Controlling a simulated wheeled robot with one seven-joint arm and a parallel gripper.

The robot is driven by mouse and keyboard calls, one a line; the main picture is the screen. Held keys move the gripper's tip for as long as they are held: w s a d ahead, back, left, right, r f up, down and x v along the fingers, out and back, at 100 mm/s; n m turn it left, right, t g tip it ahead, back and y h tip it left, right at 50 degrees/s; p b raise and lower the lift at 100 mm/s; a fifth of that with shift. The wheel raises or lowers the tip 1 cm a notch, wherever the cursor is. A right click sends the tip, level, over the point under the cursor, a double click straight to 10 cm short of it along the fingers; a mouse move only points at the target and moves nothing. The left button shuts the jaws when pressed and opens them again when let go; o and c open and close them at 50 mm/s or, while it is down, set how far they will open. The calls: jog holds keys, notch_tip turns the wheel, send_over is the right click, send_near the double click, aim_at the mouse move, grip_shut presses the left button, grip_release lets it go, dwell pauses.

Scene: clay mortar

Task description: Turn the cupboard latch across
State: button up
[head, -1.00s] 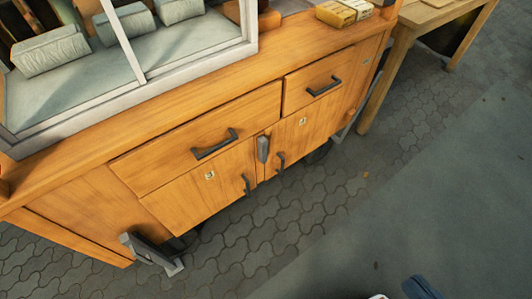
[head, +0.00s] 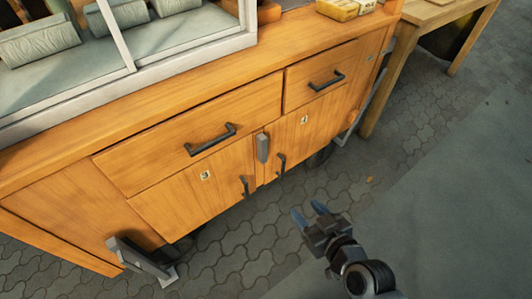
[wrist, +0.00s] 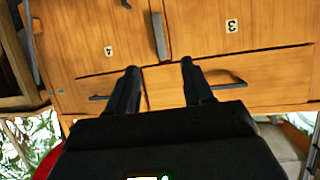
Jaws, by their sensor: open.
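The cupboard latch (head: 262,147) is a grey upright bar at the seam between the two cupboard doors, near their top edge. It also shows in the wrist view (wrist: 159,36), still lengthwise along the seam. The left door (head: 192,196) is marked 3 and the right door (head: 318,118) is marked 4; both look closed. My gripper (head: 310,213) is open and empty, in front of the cupboard and apart from it, below and right of the latch in the head view. In the wrist view its two fingers (wrist: 157,78) point at the cupboard, with the latch between and beyond them.
Dark handles stand out on the left door (head: 245,187) and right door (head: 281,165), close to the latch. Drawers with handles (head: 210,141) lie above. A glass case (head: 190,41) stands on top. A wooden table (head: 440,14) is at right. The paving in front is clear.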

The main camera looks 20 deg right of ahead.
jog(key=w+f+y+b, duration=0.1)
jog(key=w+f, duration=0.2)
jog(key=w, duration=0.6)
jog(key=n+y+b, duration=0.1)
jog(key=n+b, duration=0.1)
send_near(265, 148)
jog(key=w, duration=0.2)
jog(key=shift+f+b+x, duration=0.2)
jog(key=shift+b+x, duration=0.1)
jog(key=shift+x, duration=1.6)
jog(key=shift+f+b+x, duration=0.15)
jog(key=shift+b+x, duration=0.1)
jog(key=shift+x, duration=1.65)
jog(key=shift+s+a, duration=0.15)
jog(key=shift+s, duration=0.05)
jog(key=shift+c, duration=0.2)
grip_shut()
